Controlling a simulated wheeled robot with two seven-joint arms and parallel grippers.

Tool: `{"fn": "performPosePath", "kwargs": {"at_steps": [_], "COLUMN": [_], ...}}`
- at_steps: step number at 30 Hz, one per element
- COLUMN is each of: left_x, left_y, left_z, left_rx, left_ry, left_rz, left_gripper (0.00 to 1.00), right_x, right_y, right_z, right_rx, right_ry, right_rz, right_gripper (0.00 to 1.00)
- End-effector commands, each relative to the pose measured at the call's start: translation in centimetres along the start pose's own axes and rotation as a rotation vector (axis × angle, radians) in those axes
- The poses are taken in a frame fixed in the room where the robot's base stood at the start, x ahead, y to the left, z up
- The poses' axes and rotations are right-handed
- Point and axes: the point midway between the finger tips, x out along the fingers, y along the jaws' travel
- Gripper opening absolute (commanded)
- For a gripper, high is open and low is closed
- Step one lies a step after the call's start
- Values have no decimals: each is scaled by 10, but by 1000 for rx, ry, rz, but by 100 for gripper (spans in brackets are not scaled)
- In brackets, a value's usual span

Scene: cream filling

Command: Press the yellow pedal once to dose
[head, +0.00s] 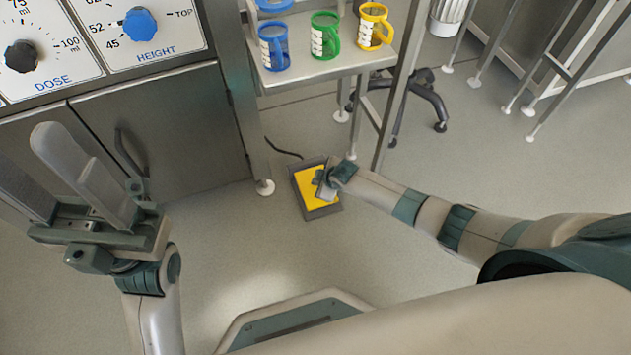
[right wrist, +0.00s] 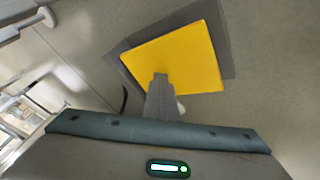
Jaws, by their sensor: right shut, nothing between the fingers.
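The yellow pedal (head: 311,191) sits in a dark grey frame on the floor, near a steel stand's leg. It also shows in the right wrist view (right wrist: 185,55), large and tilted. My right gripper (head: 324,186) is shut and empty, with its fingers over the right part of the pedal. In the right wrist view the closed fingertips (right wrist: 160,78) overlap the yellow plate's near edge. I cannot tell whether they touch it. My left gripper (head: 62,165) is raised at the left, away from the pedal, with its fingers apart and nothing seen between them.
A machine panel with a blue height knob (head: 141,23) and a black dose knob (head: 22,56) stands at upper left. Blue (head: 274,48), green (head: 325,36) and yellow (head: 375,27) mugs stand on a steel shelf (head: 335,68) above the pedal. The floor in front is clear.

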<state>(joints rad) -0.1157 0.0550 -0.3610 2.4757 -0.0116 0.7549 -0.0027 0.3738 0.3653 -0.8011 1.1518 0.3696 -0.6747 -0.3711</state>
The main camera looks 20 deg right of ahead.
Motion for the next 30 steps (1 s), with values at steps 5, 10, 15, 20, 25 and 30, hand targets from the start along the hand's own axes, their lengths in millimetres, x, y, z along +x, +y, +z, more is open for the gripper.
{"fn": "performPosePath", "kwargs": {"at_steps": [5,10,15,20,25,30], "left_x": [-1,-1,0,7,16,23], "left_y": [0,0,0,0,0,0], "left_z": [0,0,0,0,0,-1], "left_rx": [0,0,1,1,0,0], "left_ry": [0,0,-2,-1,-1,0], "left_rz": [0,0,0,0,0,0], "left_gripper": [54,54,54,54,54,54], "right_x": [3,3,1,-4,-10,-17], "right_y": [-7,-8,-7,-4,2,7], "right_z": [8,9,8,4,0,-6], "right_rx": [0,0,0,0,0,-1], "right_ry": [-14,-15,-15,-15,-14,-12], "right_rz": [-10,-11,-11,-10,-9,-7], "right_gripper": [0,0,0,0,0,0]}}
